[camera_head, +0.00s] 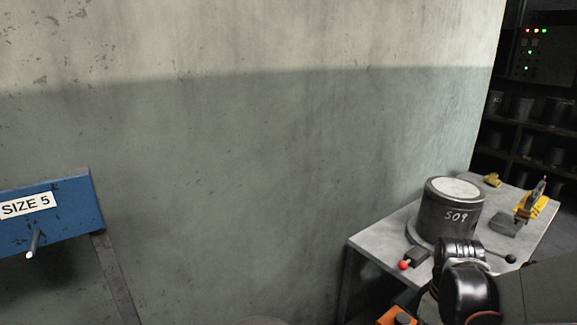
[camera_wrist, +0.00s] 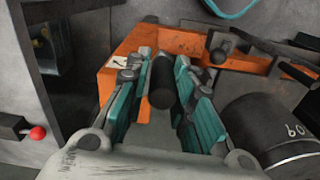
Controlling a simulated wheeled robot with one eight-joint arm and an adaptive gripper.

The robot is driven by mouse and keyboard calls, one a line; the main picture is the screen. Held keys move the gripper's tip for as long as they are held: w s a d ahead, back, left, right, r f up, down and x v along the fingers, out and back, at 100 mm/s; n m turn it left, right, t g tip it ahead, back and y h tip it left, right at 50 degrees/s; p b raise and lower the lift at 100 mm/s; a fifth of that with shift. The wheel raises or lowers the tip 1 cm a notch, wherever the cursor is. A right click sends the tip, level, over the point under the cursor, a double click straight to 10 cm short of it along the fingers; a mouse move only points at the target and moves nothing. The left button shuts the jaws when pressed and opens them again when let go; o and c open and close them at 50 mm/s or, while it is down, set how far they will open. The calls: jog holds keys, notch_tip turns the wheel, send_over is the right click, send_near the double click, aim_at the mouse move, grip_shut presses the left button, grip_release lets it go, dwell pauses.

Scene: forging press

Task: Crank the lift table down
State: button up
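A black cylindrical handle (camera_wrist: 162,88) stands between the two teal-padded fingers of my gripper (camera_wrist: 163,70) in the wrist view. It points toward the camera. The fingers lie close on both sides of it, but I cannot tell whether both pads touch it. Behind them is an orange frame (camera_wrist: 118,78) with a small white label. A bit of orange (camera_head: 392,317) also shows at the bottom of the head view, beside my dark wrist. The lift table's top cannot be made out, and the gripper's fingers are hidden in the head view.
A blue panel labelled SIZE 5 (camera_head: 70,205) is at the left. A grey wall (camera_head: 250,150) fills the middle.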

jog(key=shift+o, duration=1.4)
jog(key=shift+d, duration=0.35)
jog(key=shift+a, duration=0.1)
notch_tip(320, 180, up, 8)
jog(key=p, duration=0.6)
jog(key=shift+a, duration=0.1)
